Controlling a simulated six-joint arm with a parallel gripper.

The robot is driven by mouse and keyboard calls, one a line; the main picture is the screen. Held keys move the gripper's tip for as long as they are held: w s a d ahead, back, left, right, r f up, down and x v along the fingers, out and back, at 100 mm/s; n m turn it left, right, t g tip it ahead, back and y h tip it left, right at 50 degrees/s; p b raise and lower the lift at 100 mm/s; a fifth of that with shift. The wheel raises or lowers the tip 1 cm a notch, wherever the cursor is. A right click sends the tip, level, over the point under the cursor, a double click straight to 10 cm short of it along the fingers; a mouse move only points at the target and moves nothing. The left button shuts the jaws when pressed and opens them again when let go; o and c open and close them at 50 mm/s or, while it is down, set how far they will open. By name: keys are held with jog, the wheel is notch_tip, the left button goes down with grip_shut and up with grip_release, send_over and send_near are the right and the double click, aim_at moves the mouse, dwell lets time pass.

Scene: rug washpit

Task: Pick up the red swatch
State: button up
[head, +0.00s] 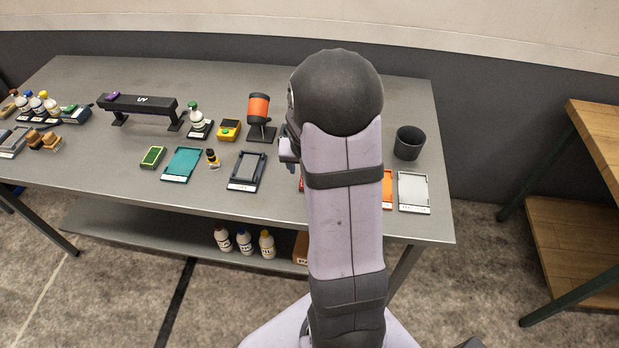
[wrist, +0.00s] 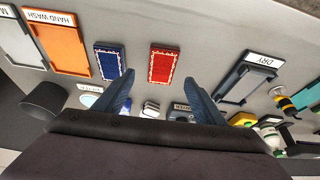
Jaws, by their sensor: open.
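The red swatch (wrist: 162,64) lies flat on the grey table in the wrist view, a red rectangle with a pale patterned border. My gripper (wrist: 160,82) is open and empty, with its two blue fingers apart. In the wrist picture the red swatch appears just beyond the fingertips, between their lines, and no finger touches it. A blue swatch (wrist: 110,62) with a similar border lies to its left. In the head view my arm hides nearly all of the swatch area; only a small red sliver shows beside the arm.
An orange HAND WASH tray (wrist: 62,48) lies left of the swatches. A dark DRY tray (wrist: 243,84) lies to the right. A dark cup (head: 409,143) stands at the table's right. An orange-drummed device (head: 259,110) and a yellow box (head: 228,130) stand left of my arm.

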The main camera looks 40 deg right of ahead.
jog(key=shift+x, duration=2.7)
jog(key=shift+a, duration=0.2)
jog(key=c, duration=1.2)
